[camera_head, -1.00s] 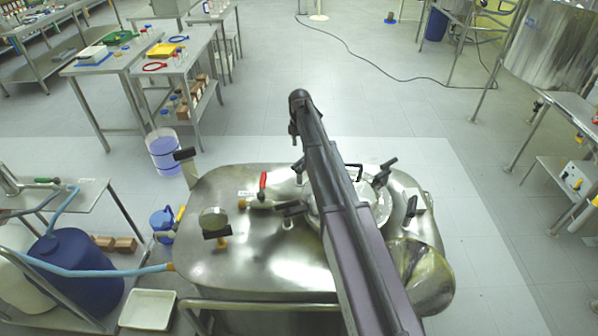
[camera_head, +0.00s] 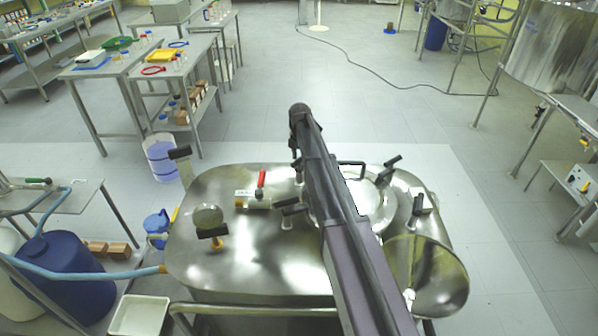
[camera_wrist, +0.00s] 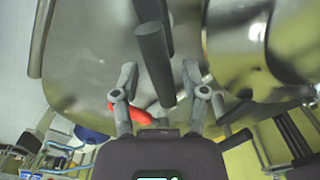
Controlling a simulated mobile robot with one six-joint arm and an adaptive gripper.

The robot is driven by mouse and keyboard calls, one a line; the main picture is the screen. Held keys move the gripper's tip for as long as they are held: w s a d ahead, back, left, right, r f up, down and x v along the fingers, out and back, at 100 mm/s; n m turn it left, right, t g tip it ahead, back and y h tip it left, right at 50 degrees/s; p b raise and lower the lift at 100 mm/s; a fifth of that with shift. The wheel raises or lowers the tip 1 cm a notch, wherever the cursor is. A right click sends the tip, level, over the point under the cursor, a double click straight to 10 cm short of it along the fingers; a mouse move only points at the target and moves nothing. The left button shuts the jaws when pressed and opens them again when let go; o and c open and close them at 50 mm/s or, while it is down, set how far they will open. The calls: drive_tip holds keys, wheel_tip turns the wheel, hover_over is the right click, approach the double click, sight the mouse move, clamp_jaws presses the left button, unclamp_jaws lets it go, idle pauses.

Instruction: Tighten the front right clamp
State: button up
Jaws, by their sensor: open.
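In the wrist view, my gripper (camera_wrist: 160,82) is open. Its two fingers stand on either side of the lower end of a black bar handle (camera_wrist: 155,62), which looks like a clamp handle; I cannot tell whether they touch it. A second dark rod shows above it. In the head view, my arm crosses the round hatch lid (camera_head: 368,200) and hides part of it; the gripper is not visible there. Black-handled clamps show at the lid's left (camera_head: 291,207) and back right (camera_head: 385,172). A black T-handle (camera_head: 418,205) stands to the right.
A blue drum (camera_head: 70,270) stands left. The floor behind is mostly clear.

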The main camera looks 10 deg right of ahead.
sight(300, 168)
drive_tip(key=shift+f+b, duration=1.7)
drive_tip(key=shift+f, duration=0.3)
